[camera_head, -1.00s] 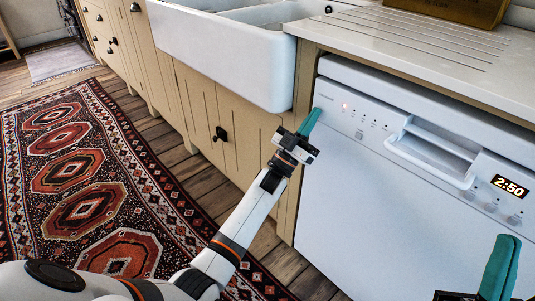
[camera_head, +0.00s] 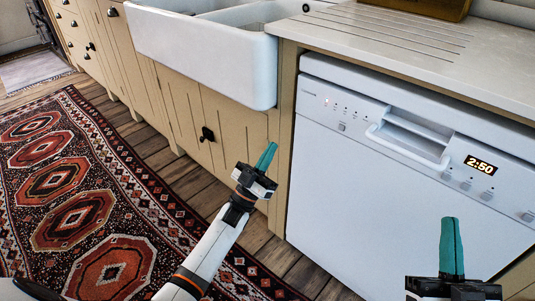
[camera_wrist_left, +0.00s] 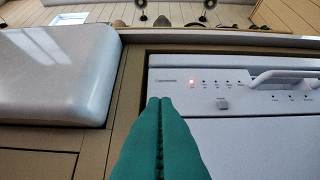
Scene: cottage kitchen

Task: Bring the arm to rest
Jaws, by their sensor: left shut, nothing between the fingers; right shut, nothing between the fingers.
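My left gripper (camera_head: 267,157) has teal fingers and is shut and empty. In the head view it is in front of the cabinet, left of the white dishwasher (camera_head: 350,200). In the left wrist view its shut fingers (camera_wrist_left: 160,100) point toward the dishwasher's control panel (camera_wrist_left: 215,90), which has a lit red light. My right gripper (camera_head: 452,222) shows at the lower right of the head view, shut and empty, in front of the dishwasher. Most of the right arm is out of view.
The dishwasher's handle (camera_head: 408,148) sticks out. A white sink (camera_head: 200,50) juts from the cream cabinets (camera_head: 175,105), left of the worktop (camera_head: 400,45). A patterned rug (camera_head: 60,185) lies on the wooden floor. Free floor is at the left.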

